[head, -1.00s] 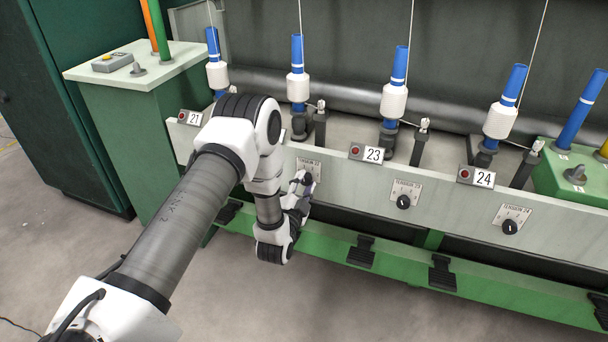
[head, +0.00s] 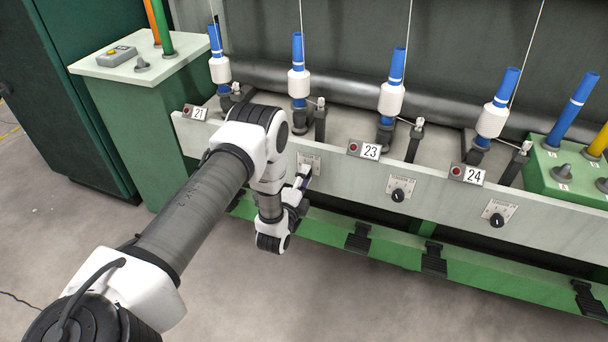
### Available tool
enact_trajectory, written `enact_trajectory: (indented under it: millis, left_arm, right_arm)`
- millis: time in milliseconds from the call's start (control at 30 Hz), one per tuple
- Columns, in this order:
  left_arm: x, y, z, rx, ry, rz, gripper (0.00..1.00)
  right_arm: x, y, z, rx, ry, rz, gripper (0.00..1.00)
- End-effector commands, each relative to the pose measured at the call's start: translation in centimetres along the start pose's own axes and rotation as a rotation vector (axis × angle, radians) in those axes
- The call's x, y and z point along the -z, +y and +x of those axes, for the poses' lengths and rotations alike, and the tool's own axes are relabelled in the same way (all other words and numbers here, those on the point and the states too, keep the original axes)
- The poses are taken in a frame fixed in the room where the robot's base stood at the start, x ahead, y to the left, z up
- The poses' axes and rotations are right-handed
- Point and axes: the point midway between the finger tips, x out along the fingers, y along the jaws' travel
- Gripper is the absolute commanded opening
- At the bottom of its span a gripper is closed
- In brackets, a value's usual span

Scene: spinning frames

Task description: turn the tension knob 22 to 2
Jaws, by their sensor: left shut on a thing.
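The plate of tension knob 22 (head: 309,160) is on the pale front rail, left of the 23 label. My left gripper (head: 304,173) is at this plate, its fingers shut on the knob. The knob itself is hidden by the fingers, so its pointer and setting cannot be read. The 22 label is hidden behind my left arm. My right gripper is not in view.
Tension knob 23 (head: 398,195) and tension knob 24 (head: 497,220) are further right on the rail. Blue bobbins with white yarn stand above it. Black pedals (head: 359,238) line the green lower beam. A green cabinet (head: 150,130) stands left; the floor in front is clear.

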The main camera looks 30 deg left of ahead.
Motion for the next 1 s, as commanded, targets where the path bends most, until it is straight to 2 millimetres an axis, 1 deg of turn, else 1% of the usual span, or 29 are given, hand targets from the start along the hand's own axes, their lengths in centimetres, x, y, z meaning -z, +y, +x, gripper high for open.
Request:
enact_trajectory:
  millis: [367,400,433,467,767,867,1000]
  left_arm:
    - [0.0,0.1,-0.1,-0.003,0.001,0.004,0.00]
    - [0.0,0.1,-0.1,-0.003,0.001,0.004,0.45]
    - [0.0,0.1,-0.1,-0.003,0.001,0.004,0.56]
    - [0.0,0.1,-0.1,-0.003,0.001,0.004,0.60]
    - [0.0,0.1,-0.2,-0.002,0.000,0.004,0.60]
    - [0.0,0.1,-1.2,-0.004,0.000,0.004,0.60]
    - [0.0,0.2,-4.1,-0.007,0.000,0.004,0.60]
  right_arm:
    - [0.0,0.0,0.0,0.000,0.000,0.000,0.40]
    - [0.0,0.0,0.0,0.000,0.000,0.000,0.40]
    - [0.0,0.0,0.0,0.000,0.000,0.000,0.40]
    - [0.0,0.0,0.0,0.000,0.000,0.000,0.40]
    - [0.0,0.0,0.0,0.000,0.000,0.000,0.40]
    - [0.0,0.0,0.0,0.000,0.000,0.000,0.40]
    - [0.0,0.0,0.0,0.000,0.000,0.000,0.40]
